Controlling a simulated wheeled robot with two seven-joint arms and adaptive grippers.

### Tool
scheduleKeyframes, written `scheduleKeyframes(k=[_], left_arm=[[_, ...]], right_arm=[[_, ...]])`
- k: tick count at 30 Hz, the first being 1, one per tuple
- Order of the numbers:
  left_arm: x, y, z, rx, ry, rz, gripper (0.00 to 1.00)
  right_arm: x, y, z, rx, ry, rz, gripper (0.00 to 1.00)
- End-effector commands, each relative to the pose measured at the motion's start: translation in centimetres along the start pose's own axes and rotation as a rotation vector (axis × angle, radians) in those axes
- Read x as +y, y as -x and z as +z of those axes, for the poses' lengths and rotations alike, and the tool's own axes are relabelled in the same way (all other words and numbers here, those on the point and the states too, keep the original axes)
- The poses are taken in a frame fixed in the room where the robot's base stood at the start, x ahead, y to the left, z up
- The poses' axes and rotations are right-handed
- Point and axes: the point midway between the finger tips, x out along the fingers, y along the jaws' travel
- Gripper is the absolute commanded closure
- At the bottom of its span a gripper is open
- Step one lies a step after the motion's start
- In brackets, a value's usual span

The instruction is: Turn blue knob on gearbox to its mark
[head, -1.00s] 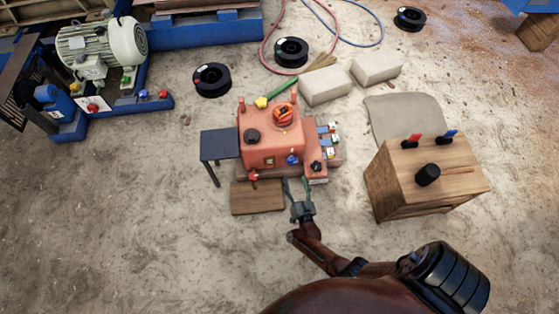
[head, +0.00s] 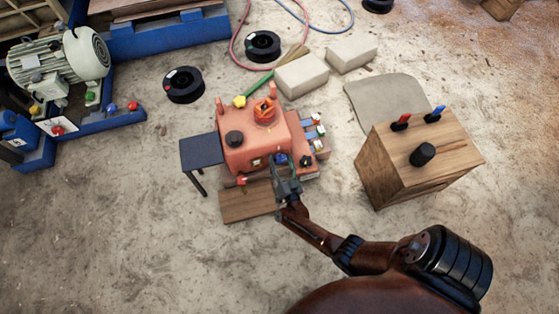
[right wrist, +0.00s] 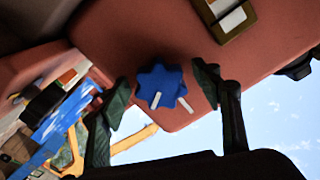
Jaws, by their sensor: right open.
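The orange-red gearbox (head: 252,150) stands in the middle of the head view. Its blue knob (head: 280,160) is on the front face, just beyond my right gripper (head: 285,178). In the right wrist view the blue star-shaped knob (right wrist: 161,86) lies between the two fingers of my open gripper (right wrist: 162,95), with gaps on both sides. A white line shows on the knob and a second white mark (right wrist: 186,105) shows close to its edge. The left gripper is not in view.
A red-tipped knob (head: 241,181) sits at the gearbox's lower front, with a wooden board (head: 248,201) below. A dark side table (head: 205,151) is left. A wooden box (head: 425,155) with levers is right. Bare ground lies in front.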

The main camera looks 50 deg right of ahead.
Motion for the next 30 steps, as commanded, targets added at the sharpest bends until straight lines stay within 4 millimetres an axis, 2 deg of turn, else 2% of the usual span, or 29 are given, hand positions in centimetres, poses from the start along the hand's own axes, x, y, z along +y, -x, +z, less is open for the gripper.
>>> scheduleKeyframes(k=[5, 23, 30], left_arm=[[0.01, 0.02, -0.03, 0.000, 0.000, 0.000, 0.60], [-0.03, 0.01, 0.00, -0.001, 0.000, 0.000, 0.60], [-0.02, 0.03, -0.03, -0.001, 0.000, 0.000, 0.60]], right_arm=[[-0.03, -0.01, -0.06, 0.000, 0.000, 0.000, 0.43], [-0.02, 0.03, -0.02, 0.000, 0.000, -0.001, 0.83], [-0.02, 0.03, -0.02, 0.000, 0.021, -0.001, 0.84]])
